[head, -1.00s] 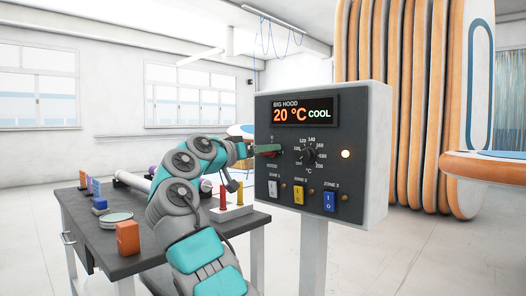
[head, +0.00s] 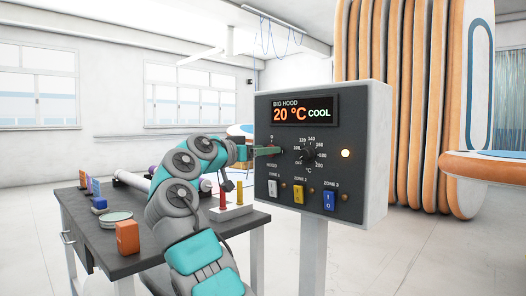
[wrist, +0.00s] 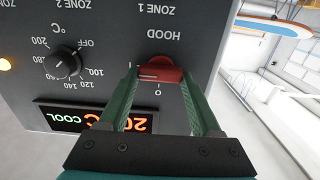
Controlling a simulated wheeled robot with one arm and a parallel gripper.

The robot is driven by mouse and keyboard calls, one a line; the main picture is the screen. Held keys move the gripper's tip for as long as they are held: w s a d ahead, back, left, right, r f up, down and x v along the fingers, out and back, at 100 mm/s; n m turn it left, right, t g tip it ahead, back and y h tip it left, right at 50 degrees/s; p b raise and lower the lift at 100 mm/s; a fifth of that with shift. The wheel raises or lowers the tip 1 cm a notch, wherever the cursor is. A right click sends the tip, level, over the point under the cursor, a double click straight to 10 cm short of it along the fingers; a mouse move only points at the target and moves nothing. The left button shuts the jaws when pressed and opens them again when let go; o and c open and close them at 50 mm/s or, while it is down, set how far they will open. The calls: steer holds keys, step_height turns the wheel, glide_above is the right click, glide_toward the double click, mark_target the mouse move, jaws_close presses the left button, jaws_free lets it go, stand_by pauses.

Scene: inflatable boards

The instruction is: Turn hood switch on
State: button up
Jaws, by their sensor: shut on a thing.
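The hood switch is a red rotary knob (wrist: 160,70) on the dark front of the control panel, below the HOOD label in the upside-down wrist view. Its bar lies roughly crosswise, with a white line at its left part, and the 0 mark is just below it. My gripper (wrist: 158,78) has its two green fingers on either side of the knob, shut on it. In the head view my gripper (head: 270,151) reaches the panel from the left and mostly hides the knob. The panel display (head: 305,111) reads BIG HOOD, 20 °C, COOL.
A black temperature dial (head: 309,155) sits close right of the switch, with a lit lamp (head: 346,153) beyond. White, yellow and blue zone switches (head: 299,194) line the panel's bottom. A dark table (head: 140,258) with small items stands at left. Inflatable boards (head: 400,60) stand behind.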

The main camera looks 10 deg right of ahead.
steer(key=o, duration=1.4)
steer(key=shift+c, duration=0.2)
steer(key=b+v, duration=0.1)
steer(key=v, duration=0.6)
steer(key=shift+s+a, duration=0.25)
steer(key=shift+a, duration=0.05)
